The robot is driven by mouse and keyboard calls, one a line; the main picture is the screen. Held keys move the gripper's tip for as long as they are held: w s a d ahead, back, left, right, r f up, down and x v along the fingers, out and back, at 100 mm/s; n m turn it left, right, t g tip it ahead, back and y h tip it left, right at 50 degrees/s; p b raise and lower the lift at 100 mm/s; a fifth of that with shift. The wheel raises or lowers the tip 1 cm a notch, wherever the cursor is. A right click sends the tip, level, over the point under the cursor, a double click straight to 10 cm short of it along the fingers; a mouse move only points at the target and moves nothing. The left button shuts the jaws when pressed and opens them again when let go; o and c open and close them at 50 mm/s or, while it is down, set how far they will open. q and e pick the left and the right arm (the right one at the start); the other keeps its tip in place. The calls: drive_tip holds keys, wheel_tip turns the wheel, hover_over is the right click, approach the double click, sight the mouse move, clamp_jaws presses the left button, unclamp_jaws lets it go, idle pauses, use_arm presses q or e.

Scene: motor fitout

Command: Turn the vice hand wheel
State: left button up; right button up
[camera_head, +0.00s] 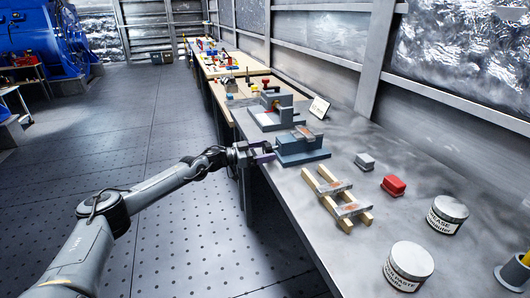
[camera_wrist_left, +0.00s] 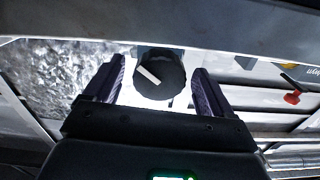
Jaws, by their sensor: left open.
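A blue-grey vice (camera_head: 303,153) stands at the left edge of the grey workbench (camera_head: 290,190). In the left wrist view, the hand wheel (camera_wrist_left: 160,80) is a dark round knob with a pale bar mark slanting across its face. My left gripper (camera_head: 264,153) is at the bench edge, at the vice's left end, where the head view hardly shows the wheel. In the wrist view my left gripper (camera_wrist_left: 155,80) is open, with one purple-lined finger on each side of the wheel. Gaps show between the fingers and the wheel. My right gripper is not in view.
Wooden bars with metal plates (camera_head: 351,208), a grey block (camera_head: 365,161), a red block (camera_head: 393,186) and white-labelled tins (camera_head: 408,266) lie nearer on the bench. A grey fixture (camera_head: 274,119) and a small sign (camera_head: 319,107) stand beyond the vice. Floor left of the bench is open.

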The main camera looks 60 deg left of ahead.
use_arm(q)
drive_tip(key=shift+w, duration=0.2)
idle(0.3)
drive_tip(key=shift+d, duration=0.1)
drive_tip(key=c, duration=1)
drive_tip(key=shift+r+m+p, duration=0.2)
drive_tip(key=shift+m+p, duration=0.1)
drive_tip(key=shift+p, duration=0.2)
drive_tip(key=shift+c, duration=0.3)
drive_tip(key=shift+m+p, duration=0.9)
drive_tip(key=shift+m, duration=0.1)
drive_tip(key=shift+m+p, duration=0.35)
drive_tip(key=shift+m, duration=0.55)
drive_tip(key=shift+f+m, duration=0.15)
drive_tip(key=shift+m, duration=0.45)
drive_tip(key=o, duration=1.1)
drive_tip(key=shift+c, duration=0.2)
